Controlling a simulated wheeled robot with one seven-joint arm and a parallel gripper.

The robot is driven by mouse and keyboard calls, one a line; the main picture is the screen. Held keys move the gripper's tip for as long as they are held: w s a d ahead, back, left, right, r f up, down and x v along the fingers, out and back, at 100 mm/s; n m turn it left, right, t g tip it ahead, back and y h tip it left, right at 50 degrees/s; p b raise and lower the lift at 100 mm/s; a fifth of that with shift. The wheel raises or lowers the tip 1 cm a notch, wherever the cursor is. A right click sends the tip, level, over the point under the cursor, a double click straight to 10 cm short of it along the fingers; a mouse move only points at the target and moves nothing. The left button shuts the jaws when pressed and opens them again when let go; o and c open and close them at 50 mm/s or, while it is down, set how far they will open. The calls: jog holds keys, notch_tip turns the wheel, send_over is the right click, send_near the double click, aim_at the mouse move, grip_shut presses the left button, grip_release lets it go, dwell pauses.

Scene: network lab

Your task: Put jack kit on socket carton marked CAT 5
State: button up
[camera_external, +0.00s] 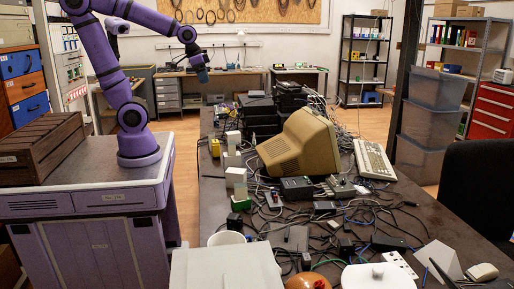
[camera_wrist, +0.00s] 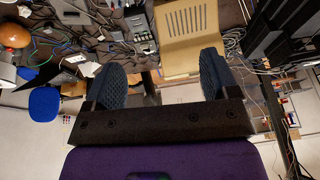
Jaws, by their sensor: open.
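My gripper (camera_external: 203,76) is raised above the far left part of the table, clear of everything on it. In the wrist view its two dark padded fingers are wide apart, with nothing between them (camera_wrist: 163,68). Small pale boxes stand along the table's left edge in the outside view: one farther back (camera_external: 233,139), one in the middle (camera_external: 235,174) and one nearer (camera_external: 240,199). A small yellow item (camera_external: 215,147) is beside the far one. No marking can be read, so I cannot tell which are the jack kit and the CAT 5 carton.
A beige monitor (camera_external: 297,144) fills the table's middle; it also shows in the wrist view (camera_wrist: 187,62). Cables and small devices surround it. A keyboard (camera_external: 374,160) lies to its right. A wooden crate (camera_external: 40,150) sits on my base. Bare tabletop (camera_external: 213,205) shows at the left edge.

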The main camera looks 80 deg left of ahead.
jog(key=s+d+r+t, duration=0.1)
jog(key=s+d+r, duration=0.2)
jog(key=s, duration=0.6)
jog(key=shift+s+d+h, duration=0.3)
jog(key=shift+s+d, duration=0.05)
jog(key=shift+d, duration=0.25)
